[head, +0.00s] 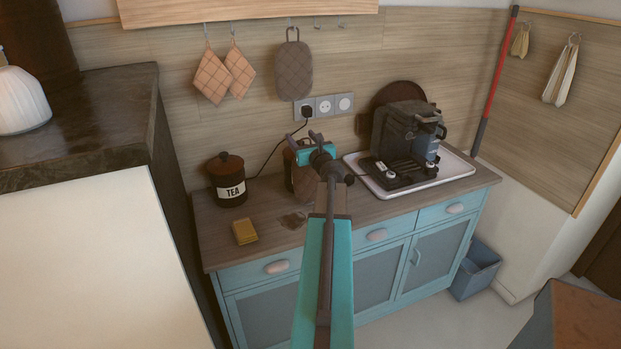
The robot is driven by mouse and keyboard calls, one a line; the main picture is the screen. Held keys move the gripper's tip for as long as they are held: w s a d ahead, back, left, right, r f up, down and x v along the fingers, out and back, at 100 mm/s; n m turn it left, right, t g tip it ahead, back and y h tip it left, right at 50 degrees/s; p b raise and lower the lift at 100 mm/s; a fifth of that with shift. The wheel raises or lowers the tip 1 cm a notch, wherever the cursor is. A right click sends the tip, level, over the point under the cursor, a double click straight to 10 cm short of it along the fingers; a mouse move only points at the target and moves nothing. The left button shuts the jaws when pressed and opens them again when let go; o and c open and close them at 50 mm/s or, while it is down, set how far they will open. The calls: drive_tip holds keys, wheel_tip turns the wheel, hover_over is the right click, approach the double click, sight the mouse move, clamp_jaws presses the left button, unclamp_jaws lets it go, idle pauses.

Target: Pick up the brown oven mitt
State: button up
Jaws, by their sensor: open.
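The brown oven mitt (294,68) is quilted and rounded. It hangs by its loop from a hook under the wooden shelf, flat against the panelled wall. My gripper (304,138) is open and empty. In the picture it shows below the mitt, apart from it, in front of the wall sockets' lower side and above the counter. The exact depth gap between gripper and wall is hard to tell. My arm hides part of the counter and cabinet front.
Two orange checked potholders (224,76) hang left of the mitt. On the counter (262,206) stand a TEA canister (228,182), a partly hidden jar (299,181), a yellow sponge-like block (244,232) and a coffee machine (402,140) on a white tray (440,180). A plug cord runs from the sockets (324,106).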

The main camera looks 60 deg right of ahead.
drive_tip(key=c, duration=1.4)
drive_tip(key=shift+r, duration=0.1)
drive_tip(key=shift+r, duration=1.1)
drive_tip(key=s+r+b, duration=0.1)
drive_tip(key=s, duration=0.4)
drive_tip(key=s+a+b, duration=0.1)
drive_tip(key=s, duration=0.4)
drive_tip(key=s+r+b, duration=0.1)
drive_tip(key=s, duration=0.5)
drive_tip(key=shift+a+r, duration=0.3)
drive_tip(key=shift+a, duration=0.05)
drive_tip(key=shift+w, duration=0.1)
